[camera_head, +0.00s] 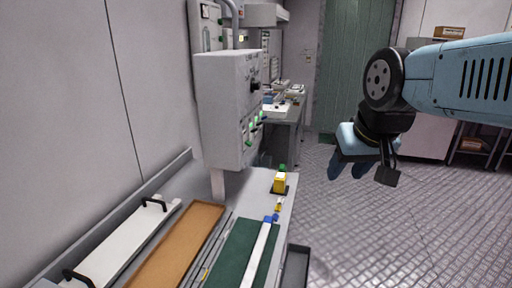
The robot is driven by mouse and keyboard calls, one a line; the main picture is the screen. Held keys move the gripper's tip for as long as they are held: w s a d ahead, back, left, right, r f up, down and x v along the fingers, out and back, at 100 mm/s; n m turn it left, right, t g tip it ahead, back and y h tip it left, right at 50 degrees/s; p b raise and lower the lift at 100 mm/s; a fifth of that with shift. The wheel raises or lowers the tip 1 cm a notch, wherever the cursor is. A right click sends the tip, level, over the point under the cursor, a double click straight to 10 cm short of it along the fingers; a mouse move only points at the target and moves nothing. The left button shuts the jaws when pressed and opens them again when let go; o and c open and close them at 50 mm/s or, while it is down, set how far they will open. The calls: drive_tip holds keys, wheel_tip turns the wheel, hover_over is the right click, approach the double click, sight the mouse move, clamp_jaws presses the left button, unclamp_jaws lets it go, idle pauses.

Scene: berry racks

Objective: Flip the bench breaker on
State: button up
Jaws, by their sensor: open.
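My gripper (348,172) hangs at the right, pointing downward, open and empty. It is well to the right of the box, apart from it and from the bench.
The workbench holds a white tray (115,246) with black handles, a brown board (178,246), a green mat (232,256) and a yellow block (280,184). Another bench (288,112) stands behind the box. Open metal floor (370,235) lies to the right.

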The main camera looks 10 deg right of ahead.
drive_tip(key=w+a+f+m+g+y, duration=0.4)
drive_tip(key=a+f+m+g+y, duration=0.1)
drive_tip(key=m, duration=0.1)
drive_tip(key=m+t+y, duration=0.6)
drive_tip(key=m+y, duration=0.5)
drive_tip(key=m, duration=0.5)
approach(249, 144)
drive_tip(key=f+x, duration=0.1)
drive_tip(key=x, duration=0.6)
drive_tip(key=shift+w+t, duration=0.3)
drive_tip(key=shift+w, duration=0.05)
drive_tip(key=shift+d, duration=0.1)
drive_tip(key=shift+c, duration=0.4)
